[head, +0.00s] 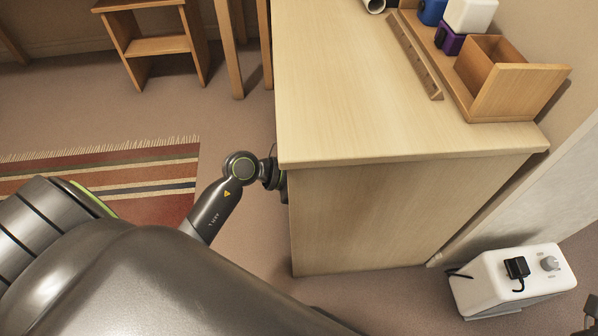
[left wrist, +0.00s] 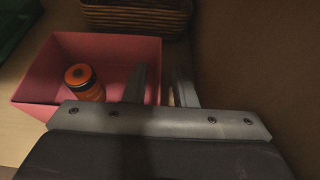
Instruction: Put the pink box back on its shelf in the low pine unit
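The pink box (left wrist: 115,48) is open-topped and sits on a pale wooden surface in the left wrist view. An orange bottle with a dark cap ring (left wrist: 84,82) stands inside it. My left gripper (left wrist: 162,85) has one finger inside the box and one outside, astride its right wall. The fingers are apart, with a gap beside the wall. In the head view my left wrist reaches the left side of the pale wood unit (head: 365,215); the unit's side hides the gripper and the box. A dark part at the lower right edge may be my right gripper; its fingers are unclear.
A wicker basket (left wrist: 137,14) lies behind the box, and a dark green thing (left wrist: 15,22) is at the left. A wooden organiser (head: 515,92) stands on the unit's top. A white appliance (head: 490,284) is on the floor at right. A striped rug (head: 150,180) lies at left.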

